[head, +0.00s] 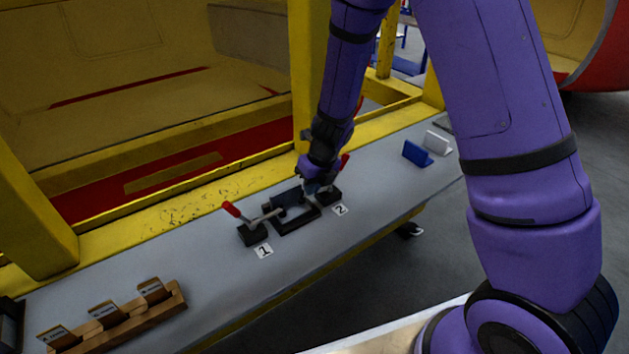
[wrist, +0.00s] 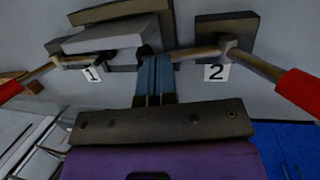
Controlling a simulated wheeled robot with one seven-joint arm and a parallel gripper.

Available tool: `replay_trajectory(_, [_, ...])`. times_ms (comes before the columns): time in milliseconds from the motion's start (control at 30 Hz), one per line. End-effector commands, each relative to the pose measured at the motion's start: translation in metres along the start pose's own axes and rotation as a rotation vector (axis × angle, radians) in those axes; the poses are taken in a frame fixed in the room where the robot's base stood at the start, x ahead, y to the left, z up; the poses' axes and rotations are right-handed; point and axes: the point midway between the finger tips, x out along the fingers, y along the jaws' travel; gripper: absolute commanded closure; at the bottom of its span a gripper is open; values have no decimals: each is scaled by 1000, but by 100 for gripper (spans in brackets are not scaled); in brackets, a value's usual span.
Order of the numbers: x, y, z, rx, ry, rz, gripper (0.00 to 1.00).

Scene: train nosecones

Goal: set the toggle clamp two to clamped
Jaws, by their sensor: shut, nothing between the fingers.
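Toggle clamp two has a dark base (head: 328,197) beside the label "2", with a red-gripped handle (head: 345,161) partly hidden behind my gripper. In the wrist view its base is at the upper right (wrist: 240,33). Its metal bar points left toward the middle block, and its red handle (wrist: 299,92) slants to the lower right. My gripper (head: 314,187) is shut and empty, low over the bench between the middle block and clamp two. Its blue-grey fingers (wrist: 154,72) lie left of the handle, near the bar's left end; I cannot tell if they touch.
Toggle clamp one (head: 252,234), with its red handle (head: 230,209), stands left of the dark middle block (head: 295,220). A wooden card rack (head: 120,318) is at the bench's left. Blue (head: 416,154) and white (head: 437,143) stands are at the right. A yellow frame (head: 215,195) runs along the back.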

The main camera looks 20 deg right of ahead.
Motion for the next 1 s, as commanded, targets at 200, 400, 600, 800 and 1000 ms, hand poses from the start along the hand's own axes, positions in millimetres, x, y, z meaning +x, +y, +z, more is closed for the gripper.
replay_trajectory(200, [7,2,-2,-12,1,-60,100])
replay_trajectory(400, [10,3,-2,-10,1,-58,100])
replay_trajectory(600, [13,4,-3,-11,2,-56,100])
replay_trajectory(800, [14,5,-3,-12,3,-55,100])
replay_trajectory(1000, [14,5,-4,-12,5,-55,100])
